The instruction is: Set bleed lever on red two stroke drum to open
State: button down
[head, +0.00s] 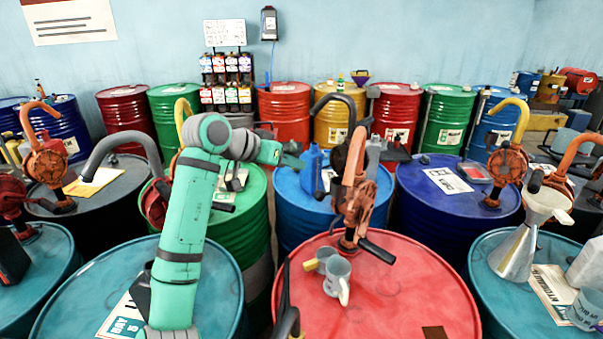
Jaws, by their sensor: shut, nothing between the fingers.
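A red drum (410,290) stands at front centre; I cannot read a label naming it two stroke. An orange rotary pump (353,196) rises from its far side, with a dark-gripped handle (377,251) low on its right. A short yellow-tipped bar (309,265) shows left of the pump's foot; I cannot tell whether it is the bleed lever, or how the lever is set. My gripper (298,163) is small in the view, shut and empty, left of the pump's upper part and apart from the drum top.
Blue drums (284,182) and (412,190), a green drum (252,190) and teal drums (60,262) crowd around. A funnel (518,245) stands at right. The red drum's front top is mostly clear.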

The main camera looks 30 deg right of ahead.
send_over(315, 195)
jog(key=w, duration=0.1)
jog(key=f, duration=0.5)
jog(key=shift+w+d, duration=0.15)
jog(key=shift+d, duration=0.1)
jog(key=f, duration=0.3)
jog(key=shift+s+a, duration=0.2)
jog(key=shift+s, duration=0.1)
jog(key=shift+s+a+f, duration=0.1)
jog(key=shift+f, duration=0.5)
jog(key=shift+s, duration=0.2)
